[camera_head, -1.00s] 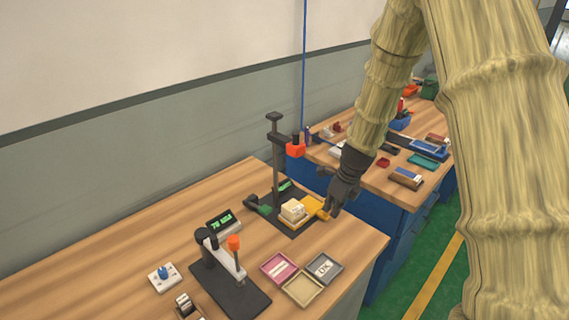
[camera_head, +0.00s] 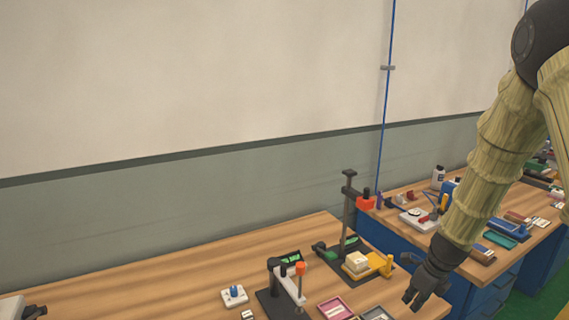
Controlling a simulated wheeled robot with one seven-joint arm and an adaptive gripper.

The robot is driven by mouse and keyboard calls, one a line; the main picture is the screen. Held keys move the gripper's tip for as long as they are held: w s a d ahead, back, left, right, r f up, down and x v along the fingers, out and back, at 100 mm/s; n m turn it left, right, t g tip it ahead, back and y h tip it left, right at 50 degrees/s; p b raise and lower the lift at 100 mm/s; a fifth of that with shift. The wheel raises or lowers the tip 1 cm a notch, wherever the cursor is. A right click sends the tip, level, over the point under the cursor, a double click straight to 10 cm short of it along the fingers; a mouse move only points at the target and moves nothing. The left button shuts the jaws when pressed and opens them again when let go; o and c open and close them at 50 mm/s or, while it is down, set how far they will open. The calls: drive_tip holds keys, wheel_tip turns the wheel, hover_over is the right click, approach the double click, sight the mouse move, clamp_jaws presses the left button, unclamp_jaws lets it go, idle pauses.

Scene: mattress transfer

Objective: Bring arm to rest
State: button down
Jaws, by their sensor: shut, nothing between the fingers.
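My arm (camera_head: 500,150), in a tan sleeve, hangs down at the right of the head view. My gripper (camera_head: 418,298) is at its lower end, dark grey, shut and empty, pointing down in front of the near bench's right end. A pale block (camera_head: 356,262), perhaps the mattress, sits on a dark fixture with a yellow part (camera_head: 378,266) and a tall post (camera_head: 348,212). The gripper appears apart from this fixture, to its right.
The near wooden bench (camera_head: 180,285) also carries a second small press (camera_head: 288,285), a blue-knobbed box (camera_head: 234,296) and a pink tray (camera_head: 335,309). A second bench (camera_head: 405,192) with tools stands behind the arm. The left bench top is mostly clear.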

drive_tip(key=s+a+f+n+g+h, duration=0.2)
drive_tip(key=s+f+n, duration=0.9)
drive_tip(key=f, duration=0.6)
drive_tip(key=s+a+f+n, duration=0.3)
drive_tip(key=s+n, duration=0.3)
drive_tip(key=s, duration=0.3)
drive_tip(key=s+a+f+n, duration=0.4)
drive_tip(key=s+f+n, duration=0.1)
drive_tip(key=s, duration=0.4)
drive_tip(key=s+a+f+n, duration=0.3)
drive_tip(key=s+f+n, duration=0.1)
drive_tip(key=s+n, duration=0.3)
drive_tip(key=shift+s+a+f+y, duration=0.25)
drive_tip(key=shift+s+a+y, duration=0.1)
drive_tip(key=shift+s, duration=0.6)
